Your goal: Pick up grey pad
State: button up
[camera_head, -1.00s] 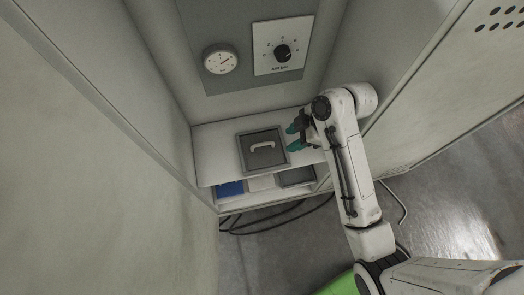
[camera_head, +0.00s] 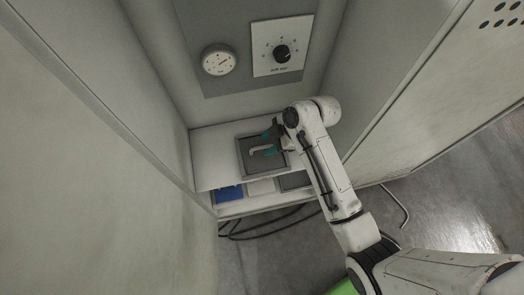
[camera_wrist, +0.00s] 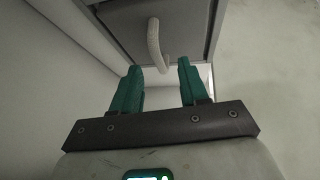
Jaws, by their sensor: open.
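The grey pad (camera_head: 251,163) is a square grey block with a pale handle (camera_head: 261,149) on top, lying on the upper white shelf. In the wrist view the pad (camera_wrist: 190,22) fills the upper middle, and its curved handle (camera_wrist: 156,42) hangs just beyond the fingertips. My gripper (camera_head: 271,143) reaches in from the right, over the pad's right side and by the handle. In the wrist view its two teal fingers (camera_wrist: 160,68) are apart with nothing between them. The handle lies ahead of the gap. Whether a finger touches the pad I cannot tell.
Below the upper white shelf (camera_head: 212,172) are a blue pad (camera_head: 229,193), a white pad (camera_head: 261,187) and another grey pad (camera_head: 295,181). A round gauge (camera_head: 219,60) and a dial panel (camera_head: 283,46) are on the back wall. Cabinet walls stand close on both sides.

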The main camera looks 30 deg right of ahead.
jog(key=shift+x, duration=1.05)
jog(key=shift+w, duration=0.1)
grip_shut()
